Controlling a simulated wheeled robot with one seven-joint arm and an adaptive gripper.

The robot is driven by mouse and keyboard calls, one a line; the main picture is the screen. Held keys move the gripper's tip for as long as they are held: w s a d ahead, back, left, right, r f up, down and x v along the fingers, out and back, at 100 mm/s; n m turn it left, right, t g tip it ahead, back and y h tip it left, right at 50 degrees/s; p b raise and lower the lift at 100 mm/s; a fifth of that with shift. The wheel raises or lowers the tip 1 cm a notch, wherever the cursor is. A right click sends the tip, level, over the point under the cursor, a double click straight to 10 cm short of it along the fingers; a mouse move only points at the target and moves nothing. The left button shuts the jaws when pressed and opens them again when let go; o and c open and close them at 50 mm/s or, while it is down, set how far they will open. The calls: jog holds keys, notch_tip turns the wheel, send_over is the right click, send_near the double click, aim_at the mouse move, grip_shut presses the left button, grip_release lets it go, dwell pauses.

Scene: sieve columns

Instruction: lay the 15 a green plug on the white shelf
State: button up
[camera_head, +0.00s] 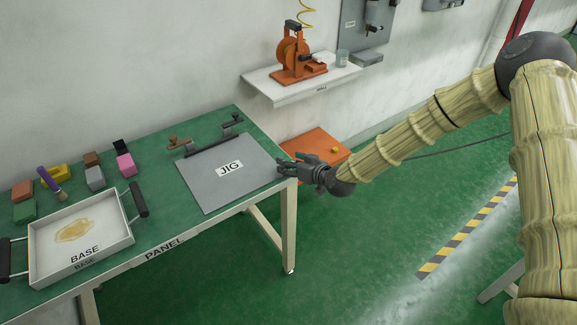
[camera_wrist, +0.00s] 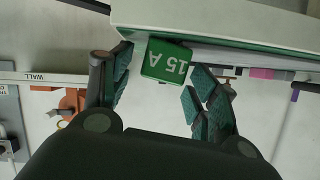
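The green 15 A plug (camera_wrist: 167,62) shows in the wrist view as a small green block with a white "15 A" label, upside down. It lies between and just beyond my fingertips, against the table's edge. My gripper (camera_wrist: 158,76) is open, with gaps beside the plug. In the head view my gripper (camera_head: 284,166) is at the right corner of the green table (camera_head: 165,225); the plug cannot be made out there. The white shelf (camera_head: 285,95) is on the wall behind, labelled WALL in the wrist view (camera_wrist: 50,78).
An orange machine (camera_head: 293,58) and a cup (camera_head: 342,58) stand on the shelf; its front left is bare. A grey JIG board (camera_head: 215,185), a white BASE tray (camera_head: 110,225) and several coloured blocks are on the table. An orange panel (camera_head: 312,142) lies below the shelf.

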jog(key=c, duration=0.9)
jog(key=shift+c, duration=0.2)
